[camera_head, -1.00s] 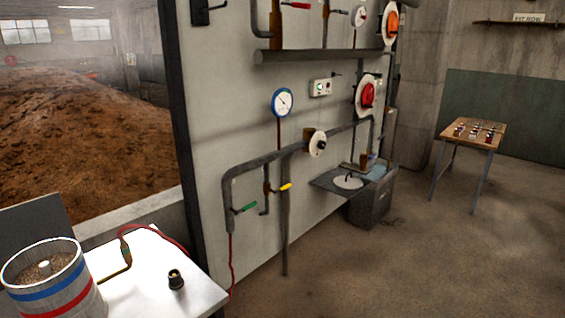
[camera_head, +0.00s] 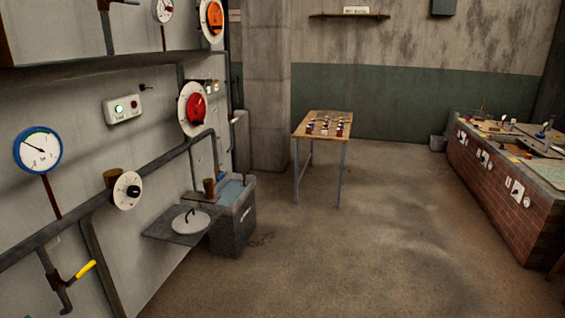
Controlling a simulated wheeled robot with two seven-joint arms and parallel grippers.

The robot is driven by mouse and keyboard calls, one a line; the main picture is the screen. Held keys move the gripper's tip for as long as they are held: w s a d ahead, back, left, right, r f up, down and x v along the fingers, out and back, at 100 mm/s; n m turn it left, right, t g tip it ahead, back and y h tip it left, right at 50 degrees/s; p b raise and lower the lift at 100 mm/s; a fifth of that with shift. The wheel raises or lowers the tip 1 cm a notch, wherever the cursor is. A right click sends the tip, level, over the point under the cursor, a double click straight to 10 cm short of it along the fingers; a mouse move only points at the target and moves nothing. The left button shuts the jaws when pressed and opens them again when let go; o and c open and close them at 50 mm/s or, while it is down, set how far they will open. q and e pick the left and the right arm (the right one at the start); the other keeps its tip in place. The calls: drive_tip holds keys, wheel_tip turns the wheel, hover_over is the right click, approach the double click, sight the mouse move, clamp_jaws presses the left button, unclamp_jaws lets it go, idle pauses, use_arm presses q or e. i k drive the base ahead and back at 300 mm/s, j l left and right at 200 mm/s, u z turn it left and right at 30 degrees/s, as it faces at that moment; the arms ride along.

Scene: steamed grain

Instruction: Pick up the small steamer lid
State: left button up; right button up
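The small steamer lid appears to be the round pale disc with a dark handle (camera_head: 190,221). It lies on a dark flat shelf (camera_head: 160,235) that juts from the wall at the lower left of the head view. Its handle stands up from the middle. Neither of my grippers shows in the head view.
A dark grey box (camera_head: 232,232) with a bluish top stands beside the shelf. Pipes, a gauge (camera_head: 38,151) and a yellow-handled valve (camera_head: 85,270) line the left wall. A wooden table (camera_head: 323,125) stands ahead, a brick counter (camera_head: 505,190) at right. The floor between is clear.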

sight(192, 221)
drive_tip(key=i+j+z, duration=0.1)
drive_tip(key=i+z, duration=0.2)
drive_tip(key=i, duration=1.4)
drive_tip(key=i+u, duration=0.35)
drive_tip(key=i, duration=0.2)
drive_tip(key=i+l+u, duration=0.1)
drive_tip(key=i+u, duration=0.3)
drive_tip(key=i+l+u, duration=0.35)
drive_tip(key=i, duration=0.3)
